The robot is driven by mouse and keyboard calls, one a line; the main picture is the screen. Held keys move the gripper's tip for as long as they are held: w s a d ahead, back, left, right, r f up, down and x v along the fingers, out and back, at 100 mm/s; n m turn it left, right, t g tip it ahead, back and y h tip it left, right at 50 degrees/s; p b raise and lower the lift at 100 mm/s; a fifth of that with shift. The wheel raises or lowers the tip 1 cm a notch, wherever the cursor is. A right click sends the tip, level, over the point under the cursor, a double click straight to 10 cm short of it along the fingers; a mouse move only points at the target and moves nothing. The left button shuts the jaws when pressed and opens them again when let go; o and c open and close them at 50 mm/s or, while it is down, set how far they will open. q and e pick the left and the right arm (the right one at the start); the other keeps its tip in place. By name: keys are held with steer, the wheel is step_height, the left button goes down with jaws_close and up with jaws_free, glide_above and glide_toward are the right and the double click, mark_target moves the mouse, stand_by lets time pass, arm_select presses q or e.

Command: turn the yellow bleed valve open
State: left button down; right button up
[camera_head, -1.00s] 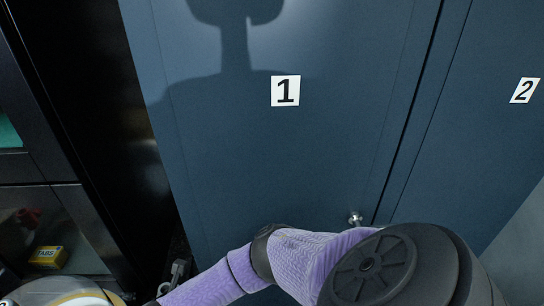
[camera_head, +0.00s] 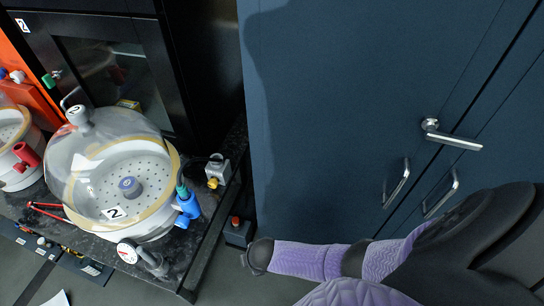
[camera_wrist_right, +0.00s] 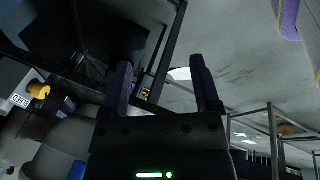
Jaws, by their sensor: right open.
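The yellow bleed valve (camera_head: 213,184) is a small yellow knob on a grey block (camera_head: 217,172). The block sits at the right edge of the dark bench, beside the glass dome vessel (camera_head: 112,165) marked 2. A yellow knob (camera_wrist_right: 38,90) on a pale block also shows at the left of the right wrist view. My right gripper (camera_wrist_right: 162,78) is open, with nothing between its fingers, and apart from the knob. In the head view my purple right arm reaches in from the lower right, but its gripper cannot be made out. My left gripper is not in view.
A blue valve (camera_head: 187,207) with a hose stands just left of the grey block, and a round gauge (camera_head: 128,252) is in front. A blue cabinet (camera_head: 330,120) with metal handles rises close on the right. A small box with a red button (camera_head: 236,222) sits beside the bench edge.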

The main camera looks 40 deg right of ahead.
steer(key=s+d+f+m+b, duration=0.1)
steer(key=s+f+m+b, duration=0.1)
steer(key=s+f, duration=0.3)
steer(key=shift+s+d+f+m+g, duration=0.25)
steer(key=shift+f+m+g, duration=0.05)
steer(key=shift+f+m, duration=0.3)
